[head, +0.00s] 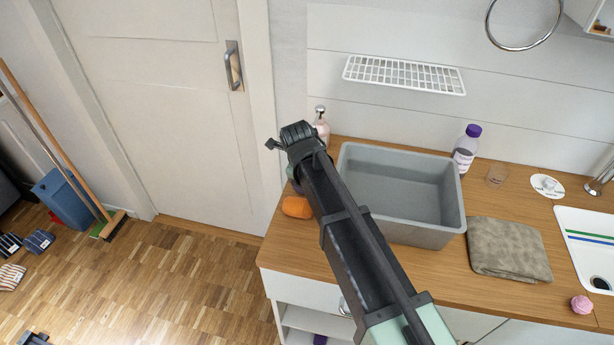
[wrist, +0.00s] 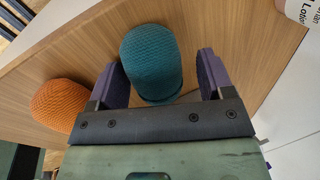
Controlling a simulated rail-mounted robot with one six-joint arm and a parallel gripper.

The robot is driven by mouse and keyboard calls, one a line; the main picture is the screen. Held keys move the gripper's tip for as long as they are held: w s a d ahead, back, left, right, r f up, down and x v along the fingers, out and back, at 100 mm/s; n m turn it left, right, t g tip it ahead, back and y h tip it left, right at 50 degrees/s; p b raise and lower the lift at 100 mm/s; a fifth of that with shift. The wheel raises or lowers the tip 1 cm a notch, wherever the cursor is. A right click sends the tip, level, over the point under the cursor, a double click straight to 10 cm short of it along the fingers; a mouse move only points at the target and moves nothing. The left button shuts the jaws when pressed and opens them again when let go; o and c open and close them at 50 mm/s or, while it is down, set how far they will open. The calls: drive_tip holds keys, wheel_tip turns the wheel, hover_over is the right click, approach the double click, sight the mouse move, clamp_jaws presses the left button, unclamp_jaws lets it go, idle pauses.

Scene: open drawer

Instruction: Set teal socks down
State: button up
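The teal socks (wrist: 151,58), a rounded knitted bundle, appear to rest on the wooden counter in the wrist view. My gripper (wrist: 160,62) is open, with one purple-padded finger on each side of the bundle. A clear gap shows between the socks and the right finger; the left finger is close to them, and I cannot tell if it touches. In the head view my arm hides the teal socks and most of the gripper.
An orange bundle (head: 297,207) lies on the counter's left end, also in the wrist view (wrist: 60,105). A grey bin (head: 440,238) stands to the right, with a pink pump bottle (head: 321,128) behind. A folded towel (head: 508,250) and purple-capped bottle (head: 465,150) are farther right.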

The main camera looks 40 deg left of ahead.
drive_tip(key=shift+f, duration=0.1)
drive_tip(key=p+v, duration=1)
drive_tip(key=v, duration=0.1)
drive_tip(key=shift+w+p, duration=0.2)
drive_tip(key=shift+p, duration=0.1)
drive_tip(key=c, duration=0.4)
drive_tip(key=shift+o, duration=0.2)
drive_tip(key=shift+w+d, duration=0.1)
